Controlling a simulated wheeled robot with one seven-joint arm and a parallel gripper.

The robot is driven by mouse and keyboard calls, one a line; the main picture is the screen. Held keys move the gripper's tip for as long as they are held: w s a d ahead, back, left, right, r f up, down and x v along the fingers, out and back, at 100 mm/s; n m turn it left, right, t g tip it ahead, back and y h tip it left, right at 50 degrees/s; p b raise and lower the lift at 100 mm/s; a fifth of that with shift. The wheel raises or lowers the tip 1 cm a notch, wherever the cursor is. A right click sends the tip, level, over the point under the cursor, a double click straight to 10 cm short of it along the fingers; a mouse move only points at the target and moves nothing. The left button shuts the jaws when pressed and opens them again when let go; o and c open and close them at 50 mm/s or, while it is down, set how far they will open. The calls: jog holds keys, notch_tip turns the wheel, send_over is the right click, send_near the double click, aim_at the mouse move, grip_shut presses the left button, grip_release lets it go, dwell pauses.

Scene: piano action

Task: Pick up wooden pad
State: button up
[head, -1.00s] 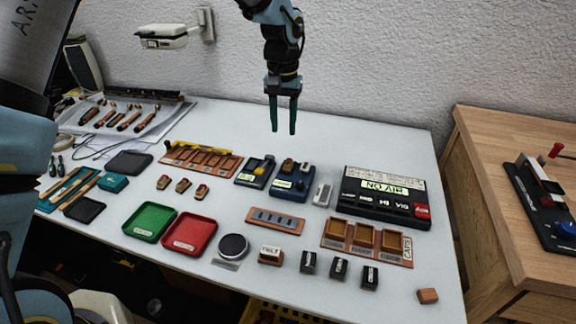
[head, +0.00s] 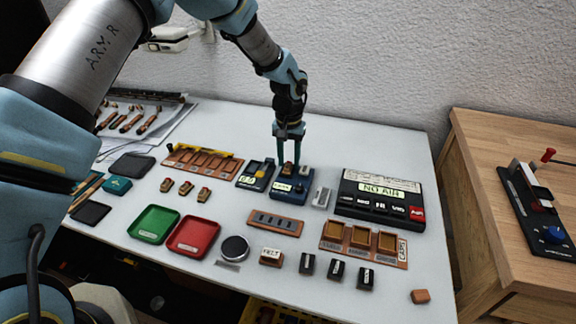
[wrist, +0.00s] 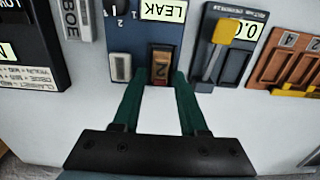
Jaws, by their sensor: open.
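A small wooden pad (wrist: 160,66), brown with a 2 on it, sits on the blue device labelled LEAK (wrist: 140,37). In the head view the pad (head: 288,168) shows between the green fingers, partly covered by them. My gripper (wrist: 155,78) is open, pointing down, with a fingertip on either side of the pad's near end. It also shows in the head view (head: 288,162) over the blue device (head: 292,184). I cannot tell whether the fingers touch the pad.
A pale block (wrist: 121,67) stands beside the pad on the device. A gauge with a yellow knob (wrist: 223,32) is close on the other side. The black NO AIR box (head: 380,200) stands to the right, and red (head: 194,236) and green (head: 153,224) trays lie in front.

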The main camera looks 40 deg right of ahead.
jog(key=shift+c, duration=0.3)
jog(key=c, duration=0.6)
grip_shut()
